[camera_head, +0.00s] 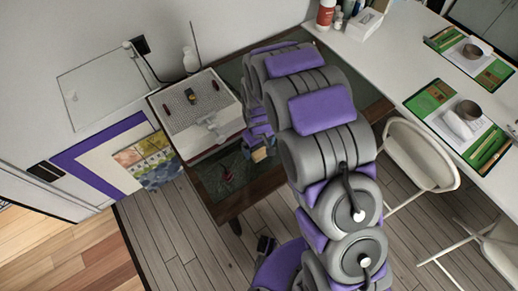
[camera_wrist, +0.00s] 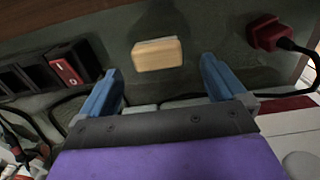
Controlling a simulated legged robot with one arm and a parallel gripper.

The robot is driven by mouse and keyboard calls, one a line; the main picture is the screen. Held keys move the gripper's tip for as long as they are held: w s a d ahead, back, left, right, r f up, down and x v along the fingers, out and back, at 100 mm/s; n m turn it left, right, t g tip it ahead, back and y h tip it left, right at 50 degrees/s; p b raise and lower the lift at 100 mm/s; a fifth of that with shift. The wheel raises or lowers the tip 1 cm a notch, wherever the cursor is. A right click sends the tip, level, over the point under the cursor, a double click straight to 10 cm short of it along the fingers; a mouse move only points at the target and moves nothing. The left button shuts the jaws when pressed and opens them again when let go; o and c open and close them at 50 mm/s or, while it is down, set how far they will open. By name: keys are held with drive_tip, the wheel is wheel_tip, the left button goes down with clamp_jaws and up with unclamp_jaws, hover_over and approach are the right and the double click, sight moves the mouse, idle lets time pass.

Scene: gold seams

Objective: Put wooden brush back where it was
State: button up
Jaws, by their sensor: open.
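The wooden brush appears as a small tan wooden block (camera_wrist: 158,55) on the dark green table surface in the wrist view; any bristles are hidden. My gripper (camera_wrist: 160,66) is open, with its blue fingers apart on either side of the view. The block lies just beyond the fingertips, roughly centred between them, and nothing is held. In the head view, a small tan patch (camera_head: 261,154) shows at the end of my arm, over the dark table (camera_head: 208,191). My arm hides much of that table, and the fingers are hard to make out there.
A white workstation (camera_head: 201,112) with small tools on top stands on the table's left. A red item (camera_head: 228,176) lies near the front edge. The wrist view shows a red plug (camera_wrist: 268,32) with a black cord and a black box (camera_wrist: 70,66). White chairs (camera_head: 420,158) stand right.

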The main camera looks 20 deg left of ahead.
sight(259, 152)
wheel_tip(259, 152, up, 7)
drive_tip(key=p, duration=0.1)
drive_tip(key=shift+r, duration=0.15)
drive_tip(key=s+d+r+m, duration=0.2)
drive_tip(key=s+d+r, duration=0.2)
drive_tip(key=d+r, duration=0.4)
drive_tip(key=s+d+r+m, duration=0.3)
drive_tip(key=s+d+r, duration=0.1)
drive_tip(key=d+r, duration=0.5)
drive_tip(key=s+d+r+m+g, duration=0.1)
drive_tip(key=s+d+r+m, duration=0.1)
drive_tip(key=s+d, duration=0.3)
drive_tip(key=s+d+r+m, duration=0.2)
drive_tip(key=s+d+r, duration=0.2)
drive_tip(key=s, duration=0.9)
drive_tip(key=shift+s+d+r+m+g, duration=0.4)
